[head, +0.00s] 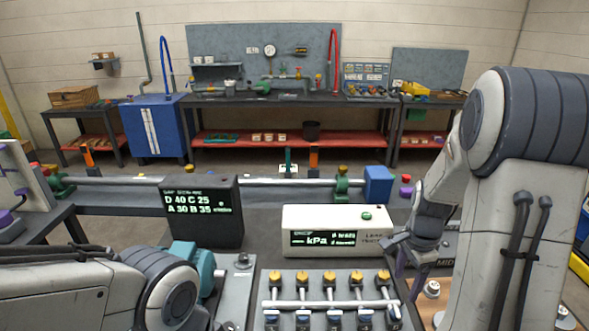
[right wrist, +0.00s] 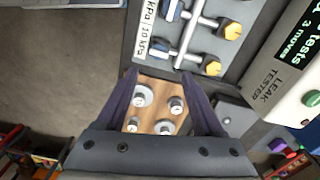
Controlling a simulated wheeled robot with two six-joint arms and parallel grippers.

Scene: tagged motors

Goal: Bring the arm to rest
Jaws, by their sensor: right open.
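My right arm comes down on the right of the head view. My right gripper (head: 402,270), with dark purple fingers, points down beside the right end of the valve manifold (head: 330,303). In the right wrist view the gripper (right wrist: 162,92) is open, with nothing held between its fingers. Below and between the fingers is a wooden board (right wrist: 154,93) with several round metal weight-like pieces. Part of my left arm lies across the lower left of the head view; its gripper does not show. A teal motor-like body (head: 196,262) is partly hidden behind that arm.
A white leak tester (head: 338,232) and a black display box (head: 203,212) stand behind the manifold. A pipe with a blue block (head: 378,184) runs behind them. A back bench (head: 270,100) and a blue cabinet (head: 152,127) stand by the wall, with floor between.

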